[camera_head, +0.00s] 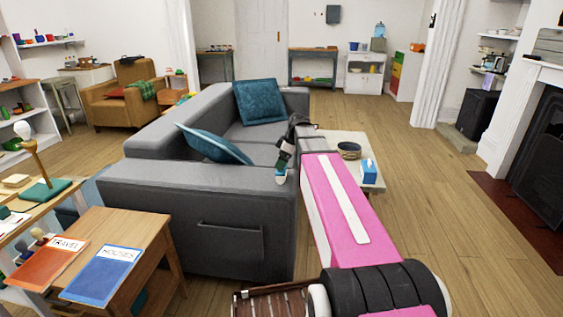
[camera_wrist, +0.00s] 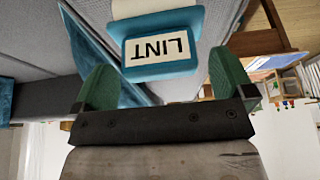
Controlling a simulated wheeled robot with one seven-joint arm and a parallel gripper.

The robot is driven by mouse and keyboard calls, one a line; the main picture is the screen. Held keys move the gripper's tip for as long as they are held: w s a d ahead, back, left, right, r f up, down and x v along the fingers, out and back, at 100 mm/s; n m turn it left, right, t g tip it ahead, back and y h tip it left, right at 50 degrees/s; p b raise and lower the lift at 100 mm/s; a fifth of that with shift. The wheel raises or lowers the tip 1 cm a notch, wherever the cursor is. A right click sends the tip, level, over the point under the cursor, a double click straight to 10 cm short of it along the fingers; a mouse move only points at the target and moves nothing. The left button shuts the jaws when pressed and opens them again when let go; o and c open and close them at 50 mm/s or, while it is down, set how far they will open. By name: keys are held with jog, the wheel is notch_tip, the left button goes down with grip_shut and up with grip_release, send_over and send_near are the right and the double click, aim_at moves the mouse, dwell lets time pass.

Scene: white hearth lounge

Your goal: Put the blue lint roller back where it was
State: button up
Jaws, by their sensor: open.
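The blue lint roller (camera_wrist: 160,50), with a white label reading LINT, shows upside down at the top centre of the wrist view. It lies between and just beyond the two green fingertips of my gripper (camera_wrist: 163,75). The jaws are apart, with the roller's label between them; I cannot tell whether either finger touches it. In the head view my gripper (camera_head: 286,152) points down by the right end of the grey sofa's near arm, and a small blue and white part of the roller (camera_head: 280,176) shows below it. I cannot tell what supports the roller.
The grey sofa (camera_head: 183,225) carries teal cushions (camera_head: 258,101). A side table (camera_head: 338,138) right of my gripper holds a dark bowl (camera_head: 349,150) and a blue box (camera_head: 369,176). A wooden table (camera_head: 138,225) with two books stands front left. The floor at right is clear.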

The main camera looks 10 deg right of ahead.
jog(key=v, duration=1.1)
jog(key=shift+r, duration=0.2)
